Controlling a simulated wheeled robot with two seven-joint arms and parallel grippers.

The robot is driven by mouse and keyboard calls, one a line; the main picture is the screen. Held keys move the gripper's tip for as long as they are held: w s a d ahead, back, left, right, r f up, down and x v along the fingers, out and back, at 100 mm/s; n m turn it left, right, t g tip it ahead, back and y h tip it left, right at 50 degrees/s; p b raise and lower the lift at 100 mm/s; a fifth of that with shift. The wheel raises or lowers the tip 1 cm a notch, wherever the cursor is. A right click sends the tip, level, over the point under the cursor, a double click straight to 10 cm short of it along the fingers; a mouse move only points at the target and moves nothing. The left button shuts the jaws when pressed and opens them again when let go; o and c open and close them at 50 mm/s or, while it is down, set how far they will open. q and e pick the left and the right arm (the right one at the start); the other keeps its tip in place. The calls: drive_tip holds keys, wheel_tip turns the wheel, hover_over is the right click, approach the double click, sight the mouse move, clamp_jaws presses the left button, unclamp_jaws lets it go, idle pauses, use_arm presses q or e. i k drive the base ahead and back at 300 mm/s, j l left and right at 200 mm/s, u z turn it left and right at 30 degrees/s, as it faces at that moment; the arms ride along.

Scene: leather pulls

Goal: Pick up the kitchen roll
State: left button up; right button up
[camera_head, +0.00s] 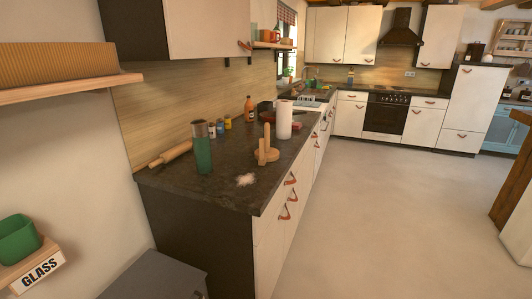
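The kitchen roll (284,119) is a white upright cylinder on the dark countertop (222,186). It stands towards the counter's front edge, behind a wooden stand (265,152) with an upright post and a round base. Neither of my grippers shows in the head view.
Wall cabinets (191,29) overhang the counter. The floor (385,215) to the right is clear.

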sight(284, 108)
drive_tip(key=u, duration=0.6)
drive_tip(key=i+l+u, duration=0.15)
drive_tip(key=l+u, duration=0.3)
drive_tip(key=i+l+u, duration=0.1)
drive_tip(key=l+u, duration=0.15)
drive_tip(key=u, duration=0.2)
drive_tip(key=l+u, duration=0.85)
